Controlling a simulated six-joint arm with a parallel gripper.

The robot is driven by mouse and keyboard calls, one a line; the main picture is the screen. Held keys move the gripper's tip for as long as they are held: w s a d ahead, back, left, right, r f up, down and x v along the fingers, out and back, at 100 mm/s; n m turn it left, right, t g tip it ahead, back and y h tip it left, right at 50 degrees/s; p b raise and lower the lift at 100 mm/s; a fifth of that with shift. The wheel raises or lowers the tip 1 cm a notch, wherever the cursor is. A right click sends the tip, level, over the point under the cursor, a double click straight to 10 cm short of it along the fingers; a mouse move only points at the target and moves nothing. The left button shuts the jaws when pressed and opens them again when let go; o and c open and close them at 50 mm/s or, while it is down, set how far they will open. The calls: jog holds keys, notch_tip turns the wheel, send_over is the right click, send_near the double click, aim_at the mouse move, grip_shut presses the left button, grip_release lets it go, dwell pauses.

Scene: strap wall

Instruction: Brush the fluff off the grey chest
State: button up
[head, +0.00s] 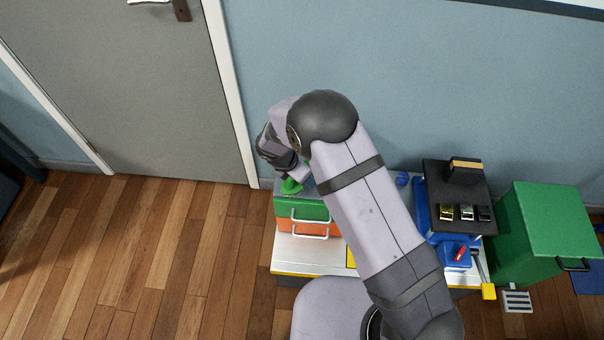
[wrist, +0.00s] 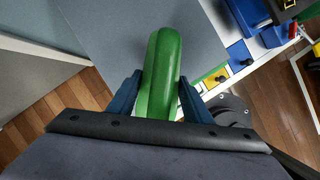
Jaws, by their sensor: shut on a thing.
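My gripper (head: 288,178) is shut on a green handle, which I take to be a brush (wrist: 162,75). In the wrist view the blue jaws sit on both sides of the handle. In the head view a bit of green shows under the gripper at the chest's top. The grey chest (wrist: 205,60) has a flat grey top, with a green drawer (head: 300,207) above an orange drawer, both with white handles. The gripper is over its top. I see no fluff; the arm and brush hide part of the top. I cannot tell whether the brush touches it.
The chest stands on a white bench (head: 300,262) against the blue wall. To its right are a black rack (head: 455,178) with small boxes, a blue unit with a red item, and a yellow-ended tool (head: 488,290). A green bin (head: 548,220) stands farther right. Wooden floor lies open at left.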

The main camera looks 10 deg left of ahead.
jog(key=shift+r+p, duration=1.85)
jog(key=shift+r, duration=0.5)
